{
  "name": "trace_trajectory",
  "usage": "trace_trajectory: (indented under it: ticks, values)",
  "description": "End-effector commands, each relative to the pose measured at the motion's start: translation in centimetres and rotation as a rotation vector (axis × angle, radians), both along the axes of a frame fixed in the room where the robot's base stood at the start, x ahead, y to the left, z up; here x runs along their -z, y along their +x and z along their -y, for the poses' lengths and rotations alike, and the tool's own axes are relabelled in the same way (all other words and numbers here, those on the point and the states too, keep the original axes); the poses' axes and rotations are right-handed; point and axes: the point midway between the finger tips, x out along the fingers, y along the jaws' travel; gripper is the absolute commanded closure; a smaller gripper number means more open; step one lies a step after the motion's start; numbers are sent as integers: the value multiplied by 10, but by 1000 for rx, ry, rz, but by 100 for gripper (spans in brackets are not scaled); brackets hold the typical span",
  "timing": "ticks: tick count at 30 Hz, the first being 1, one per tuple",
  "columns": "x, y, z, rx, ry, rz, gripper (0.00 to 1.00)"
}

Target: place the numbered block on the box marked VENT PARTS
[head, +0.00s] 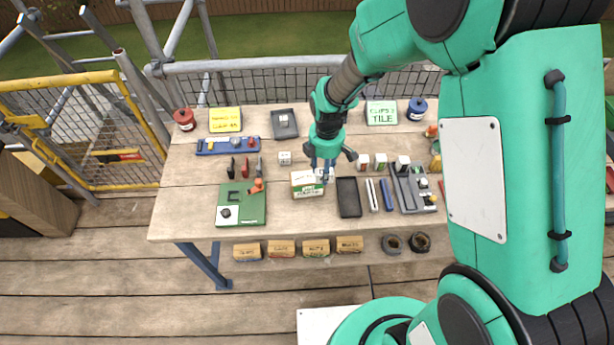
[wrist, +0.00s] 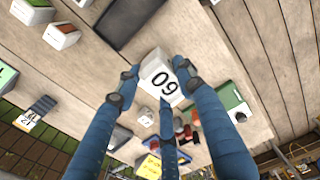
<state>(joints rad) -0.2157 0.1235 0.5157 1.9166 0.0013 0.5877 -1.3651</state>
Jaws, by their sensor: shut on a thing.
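The numbered block (wrist: 158,76) is white with dark digits that look like 60 or 09. My gripper (wrist: 158,86) is shut on it, with its blue fingers around the block's sides. In the head view my gripper (head: 325,172) is low over the back right part of a cream and green box (head: 307,190) on the table. The lettering on that box is too small to read surely, so I cannot confirm it is VENT PARTS. Whether the block touches the box cannot be told; the fingers hide the contact.
A black tray (head: 348,197) lies just right of the box, and a green board (head: 241,204) lies left. A small white block (head: 284,158) stands behind the box. Several brown boxes (head: 282,249) sit on a lower ledge at the front. Bare wood lies left of the green board.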

Motion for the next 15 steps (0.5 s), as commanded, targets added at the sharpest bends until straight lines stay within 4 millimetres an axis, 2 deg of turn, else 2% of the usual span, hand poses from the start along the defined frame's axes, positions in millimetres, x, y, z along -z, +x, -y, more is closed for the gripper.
trace_trajectory:
  ticks: [1,6,9,15]
  values:
    - [-2,-14,-2,-2,0,0,88]
    - [-2,-55,-7,2,0,-1,88]
    - [-2,-74,-9,4,0,-1,88]
    - [-1,-99,-9,7,0,-1,88]
